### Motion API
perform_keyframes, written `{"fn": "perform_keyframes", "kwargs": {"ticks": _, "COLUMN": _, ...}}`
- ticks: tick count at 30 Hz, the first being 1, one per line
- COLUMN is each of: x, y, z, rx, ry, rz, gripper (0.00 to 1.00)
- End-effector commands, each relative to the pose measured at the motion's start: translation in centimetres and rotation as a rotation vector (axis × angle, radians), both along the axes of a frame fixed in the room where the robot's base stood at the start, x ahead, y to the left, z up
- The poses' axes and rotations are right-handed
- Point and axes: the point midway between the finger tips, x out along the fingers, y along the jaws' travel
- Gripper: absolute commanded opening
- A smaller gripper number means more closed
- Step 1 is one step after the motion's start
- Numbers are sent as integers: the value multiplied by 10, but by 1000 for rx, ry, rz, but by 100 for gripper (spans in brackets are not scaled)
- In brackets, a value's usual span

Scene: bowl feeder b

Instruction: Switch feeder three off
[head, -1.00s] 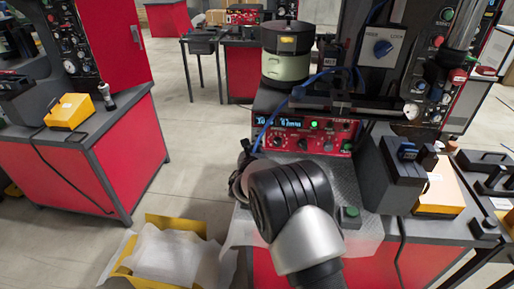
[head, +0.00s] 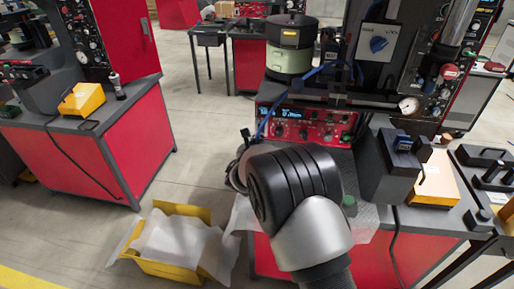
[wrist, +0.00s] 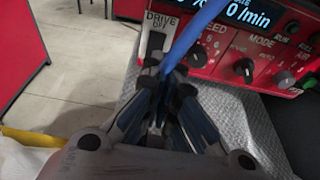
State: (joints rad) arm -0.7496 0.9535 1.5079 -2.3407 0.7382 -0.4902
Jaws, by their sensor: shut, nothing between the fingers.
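The red feeder control box (head: 318,128) stands on the bench under the round bowl feeder (head: 290,48). In the wrist view its red panel (wrist: 215,62) has a lit display (wrist: 248,14) ending in "0 /min". A dark switch (wrist: 154,44) sits at the panel's left on a light plate marked "DRIVE OFF". My gripper (wrist: 162,108) is shut and empty, with its fingertips just below this switch. I cannot tell whether they touch it. A blue tube (wrist: 192,38) crosses in front of the panel. In the head view my arm hides the gripper.
Speed and mode knobs (wrist: 240,40) sit right of the switch. A grey textured mat (wrist: 245,115) lies below the panel. A dark block-shaped device (head: 388,170) stands to the right on the bench. A yellow bin (head: 165,265) with white lining is on the floor at left.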

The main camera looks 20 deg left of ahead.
Motion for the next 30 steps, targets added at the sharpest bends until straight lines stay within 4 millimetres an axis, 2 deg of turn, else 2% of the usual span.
{"fn": "perform_keyframes", "kwargs": {"ticks": 3, "x": -26, "y": -4, "z": 13, "rx": -4, "ry": 3, "rz": 5, "gripper": 0}}
{"fn": "perform_keyframes", "kwargs": {"ticks": 10, "x": -55, "y": -12, "z": 25, "rx": -3, "ry": 2, "rz": 3, "gripper": 0}}
{"fn": "perform_keyframes", "kwargs": {"ticks": 15, "x": -62, "y": -14, "z": 28, "rx": -2, "ry": 3, "rz": 2, "gripper": 0}}
{"fn": "perform_keyframes", "kwargs": {"ticks": 30, "x": -61, "y": -16, "z": 29, "rx": 2, "ry": 3, "rz": -5, "gripper": 0}}
